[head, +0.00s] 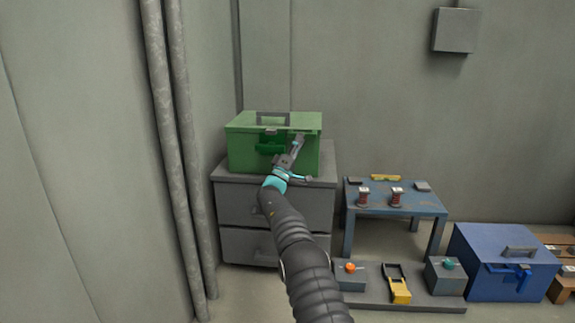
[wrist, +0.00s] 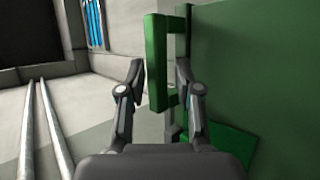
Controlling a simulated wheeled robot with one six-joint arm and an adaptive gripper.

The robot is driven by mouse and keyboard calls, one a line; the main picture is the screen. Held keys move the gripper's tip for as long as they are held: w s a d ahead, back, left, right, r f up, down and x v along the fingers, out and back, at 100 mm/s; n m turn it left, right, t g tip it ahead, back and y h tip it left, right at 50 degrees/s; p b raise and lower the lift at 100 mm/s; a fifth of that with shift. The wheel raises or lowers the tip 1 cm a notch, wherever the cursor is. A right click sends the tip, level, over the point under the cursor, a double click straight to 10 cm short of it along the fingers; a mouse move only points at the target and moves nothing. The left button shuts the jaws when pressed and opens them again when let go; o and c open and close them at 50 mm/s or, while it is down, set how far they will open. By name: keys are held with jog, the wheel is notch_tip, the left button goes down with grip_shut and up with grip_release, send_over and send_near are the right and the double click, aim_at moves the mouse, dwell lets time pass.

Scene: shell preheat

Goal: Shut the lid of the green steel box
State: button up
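The green steel box (head: 310,152) stands on a grey drawer cabinet in the head view. Its lid (head: 243,121) looks down on the body, with a grey handle on top; I cannot tell whether a small gap remains. A green front handle (head: 268,149) sits on the front face. My gripper (head: 304,159) is in front of the box, partly covering its front right. In the wrist view, the fingers of my gripper (wrist: 158,80) are spread, with a green handle (wrist: 156,62) between them and a broad green face of the box (wrist: 250,70) at right. Contact is unclear.
The grey drawer cabinet (head: 240,242) is under the box. At right are a blue table (head: 420,203) with spools, a low platform (head: 375,300) with small items, and a blue box (head: 490,275). Vertical pipes (head: 175,130) run along the left wall.

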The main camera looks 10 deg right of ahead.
jog(key=v, duration=0.9)
jog(key=shift+f, duration=0.3)
jog(key=shift+s+a, duration=0.1)
